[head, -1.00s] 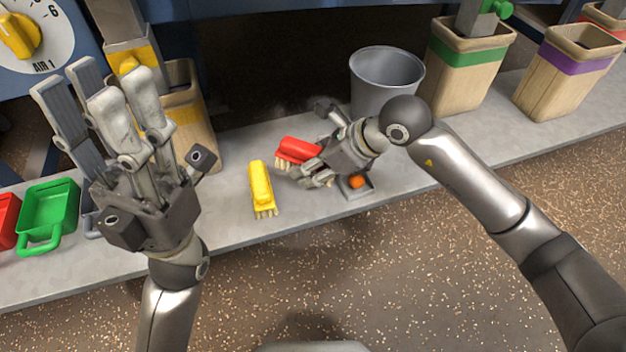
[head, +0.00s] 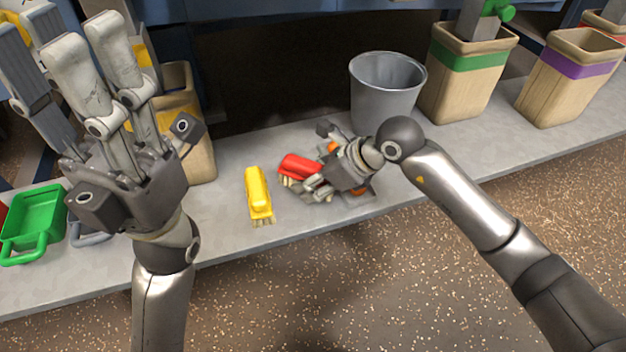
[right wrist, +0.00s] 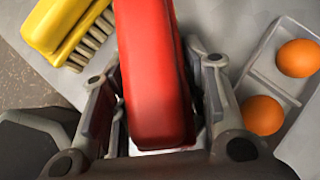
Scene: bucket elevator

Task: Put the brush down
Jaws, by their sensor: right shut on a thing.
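A red brush (head: 299,167) is in my right gripper (head: 312,186), whose fingers are around its body, low over the grey bench. The red brush also fills the middle of the right wrist view (right wrist: 155,75), between the fingers. Whether it touches the bench cannot be told. A yellow brush (head: 258,192) lies on the bench just left of it, bristles toward the front edge; it also shows in the right wrist view (right wrist: 68,28). My left gripper (head: 85,70) is raised at the left, fingers spread upward, open and empty.
A grey tray (right wrist: 262,68) with orange balls (right wrist: 262,115) lies beside the right gripper. A grey bucket (head: 385,90) stands behind it. Wooden bins with green (head: 465,75) and purple (head: 568,80) bands stand at right. A green scoop (head: 35,222) lies at left.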

